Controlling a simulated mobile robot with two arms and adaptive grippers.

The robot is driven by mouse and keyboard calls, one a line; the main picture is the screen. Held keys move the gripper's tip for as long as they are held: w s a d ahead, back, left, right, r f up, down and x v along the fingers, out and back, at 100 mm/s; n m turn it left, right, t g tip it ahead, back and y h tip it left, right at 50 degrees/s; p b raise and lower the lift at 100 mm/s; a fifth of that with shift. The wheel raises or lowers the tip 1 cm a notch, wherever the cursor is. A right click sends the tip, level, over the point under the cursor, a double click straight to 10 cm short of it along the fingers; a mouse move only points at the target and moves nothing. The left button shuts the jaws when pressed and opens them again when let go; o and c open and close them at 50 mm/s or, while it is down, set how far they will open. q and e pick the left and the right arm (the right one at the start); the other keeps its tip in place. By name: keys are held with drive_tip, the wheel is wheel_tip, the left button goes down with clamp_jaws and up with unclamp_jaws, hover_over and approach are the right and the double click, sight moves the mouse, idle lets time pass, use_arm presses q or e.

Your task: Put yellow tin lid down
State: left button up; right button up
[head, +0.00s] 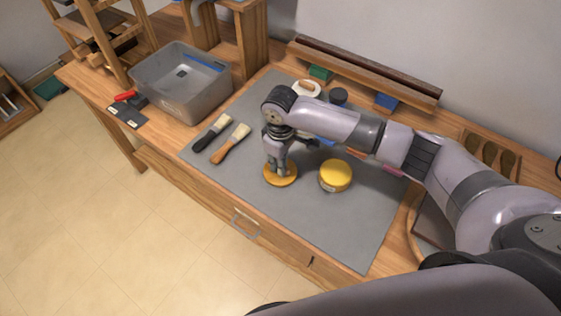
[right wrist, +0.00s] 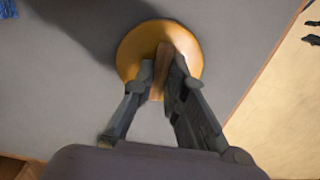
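The yellow tin lid (head: 281,178) is a round yellow-orange disc at or just above the grey mat. In the right wrist view the lid (right wrist: 133,50) has a brown bar-shaped grip across its middle. My right gripper (head: 276,166) points down over the lid, and in the right wrist view its fingers (right wrist: 160,82) close on both sides of this bar. I cannot tell for sure whether the lid touches the mat. A round yellow tin (head: 335,175) stands apart, just right of the lid. My left gripper is not in view.
The grey mat (head: 365,232) is bare in front of the tin. Two brushes (head: 231,143) lie left of the lid. A grey bin (head: 182,84) stands at the back left. A white ring-shaped roll (head: 305,88) and a dark round item (head: 338,96) are behind my right arm.

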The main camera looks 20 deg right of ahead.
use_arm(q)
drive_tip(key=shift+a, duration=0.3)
use_arm(e)
drive_tip(key=o, duration=0.4)
drive_tip(key=shift+r, duration=0.1)
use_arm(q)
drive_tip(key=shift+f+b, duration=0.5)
use_arm(e)
wheel_tip(320, 180, up, 12)
